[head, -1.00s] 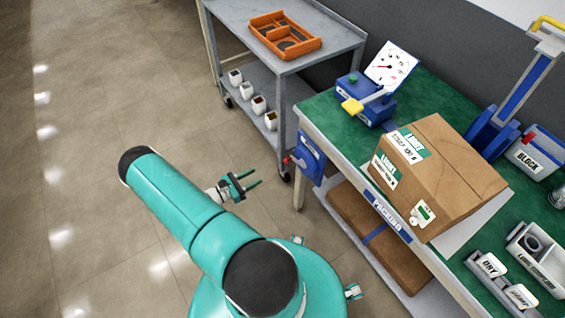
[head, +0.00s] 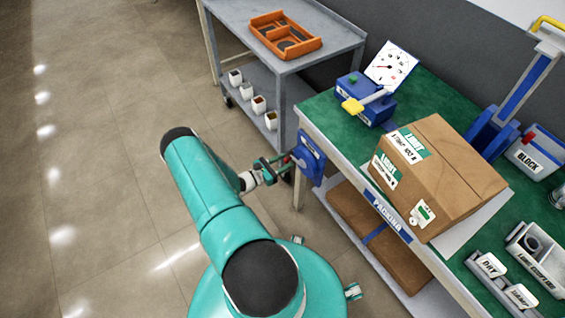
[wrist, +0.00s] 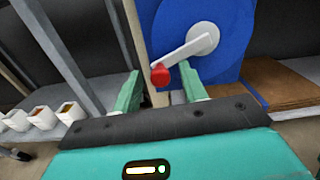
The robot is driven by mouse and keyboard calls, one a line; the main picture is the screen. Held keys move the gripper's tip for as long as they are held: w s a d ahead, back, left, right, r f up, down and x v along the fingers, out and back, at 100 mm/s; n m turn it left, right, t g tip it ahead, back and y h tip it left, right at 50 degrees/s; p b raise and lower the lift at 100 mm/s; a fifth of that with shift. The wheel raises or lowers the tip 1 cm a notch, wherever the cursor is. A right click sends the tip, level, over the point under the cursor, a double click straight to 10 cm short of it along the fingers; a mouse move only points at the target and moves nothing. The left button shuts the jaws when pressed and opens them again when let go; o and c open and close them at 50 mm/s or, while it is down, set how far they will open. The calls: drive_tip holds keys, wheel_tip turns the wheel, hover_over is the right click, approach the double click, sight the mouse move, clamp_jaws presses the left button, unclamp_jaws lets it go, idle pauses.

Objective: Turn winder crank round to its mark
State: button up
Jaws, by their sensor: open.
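The winder is a blue housing (head: 311,158) on the left end of the packing bench. In the wrist view it is a large blue round face (wrist: 228,25) with a pale grey crank arm (wrist: 185,48) running from its hub down-left to a red knob (wrist: 160,75). My gripper (head: 276,165) is close in front of the winder. In the wrist view my gripper (wrist: 160,92) is open, with a green finger on each side of the red knob; I cannot tell contact. I cannot make out a mark on the winder.
The green-topped bench (head: 325,105) carries a cardboard box (head: 440,180) and a dial gauge (head: 391,64) with a yellow paddle. A grey cart (head: 335,45) with an orange tray (head: 285,35) stands behind. The floor to the left is clear.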

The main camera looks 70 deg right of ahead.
drive_tip(key=shift+c, duration=0.2)
clamp_jaws()
